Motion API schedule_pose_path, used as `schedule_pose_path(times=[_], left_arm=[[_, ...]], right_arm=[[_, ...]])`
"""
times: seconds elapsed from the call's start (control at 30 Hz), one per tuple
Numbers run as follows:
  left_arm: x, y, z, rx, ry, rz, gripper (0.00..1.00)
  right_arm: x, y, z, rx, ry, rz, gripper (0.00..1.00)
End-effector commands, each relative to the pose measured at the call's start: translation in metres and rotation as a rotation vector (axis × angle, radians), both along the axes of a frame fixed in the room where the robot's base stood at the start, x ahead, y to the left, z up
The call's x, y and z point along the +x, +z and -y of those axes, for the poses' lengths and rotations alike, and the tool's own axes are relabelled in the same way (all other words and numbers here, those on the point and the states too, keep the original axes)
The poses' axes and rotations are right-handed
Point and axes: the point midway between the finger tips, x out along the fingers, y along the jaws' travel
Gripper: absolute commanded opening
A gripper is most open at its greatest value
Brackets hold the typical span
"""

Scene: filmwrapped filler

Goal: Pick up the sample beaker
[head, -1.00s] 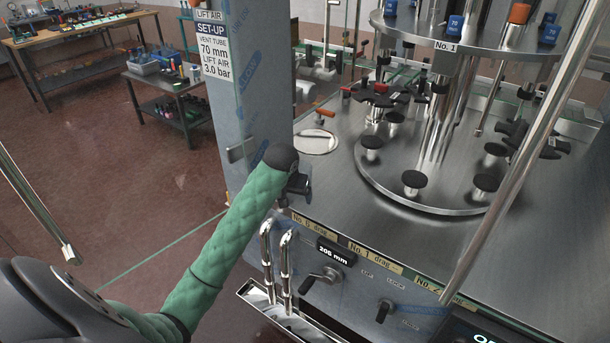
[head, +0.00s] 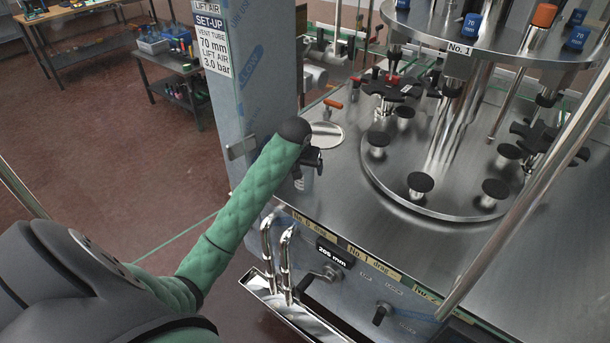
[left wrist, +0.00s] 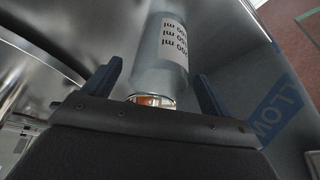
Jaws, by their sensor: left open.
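The sample beaker (left wrist: 160,50), a clear cylinder with a white label of "ml" marks, shows in the left wrist view. It lies between the two blue fingers of my left gripper (left wrist: 160,72), with gaps visible on both sides. The gripper is open around it. In the head view my left gripper (head: 310,160) is at the front left corner of the steel machine deck, beside the blue-filmed column. A small pale part under it may be the beaker, but the gripper and forearm mostly hide it. My right gripper is not in view.
The filmed column (head: 245,90) stands close left of the gripper. A round carousel (head: 460,190) with black pads fills the deck to the right. Bent steel pipes (head: 285,262) and a drip tray (head: 300,318) are below in front. Workbenches stand far left.

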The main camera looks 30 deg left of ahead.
Motion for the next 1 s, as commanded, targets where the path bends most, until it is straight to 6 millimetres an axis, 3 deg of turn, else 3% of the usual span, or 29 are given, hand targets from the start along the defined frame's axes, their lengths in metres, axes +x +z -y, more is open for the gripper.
schedule_pose_path(times=[0.03,0.2,0.6,0.83,1.0], left_arm=[[0.002,0.0,0.0,-0.001,0.001,-0.003,0.84],[0.01,-0.019,-0.002,-0.001,0.001,-0.003,0.84],[0.014,-0.032,-0.003,0.0,0.0,0.0,0.84],[0.014,-0.032,-0.003,0.0,0.0,0.0,0.39],[0.014,-0.031,-0.003,0.0,0.0,0.001,0.35]], right_arm=[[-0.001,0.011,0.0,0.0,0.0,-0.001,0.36],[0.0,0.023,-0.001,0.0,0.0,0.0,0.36],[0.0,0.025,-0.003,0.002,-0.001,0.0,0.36],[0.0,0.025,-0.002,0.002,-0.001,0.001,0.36],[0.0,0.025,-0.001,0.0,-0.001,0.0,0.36]])
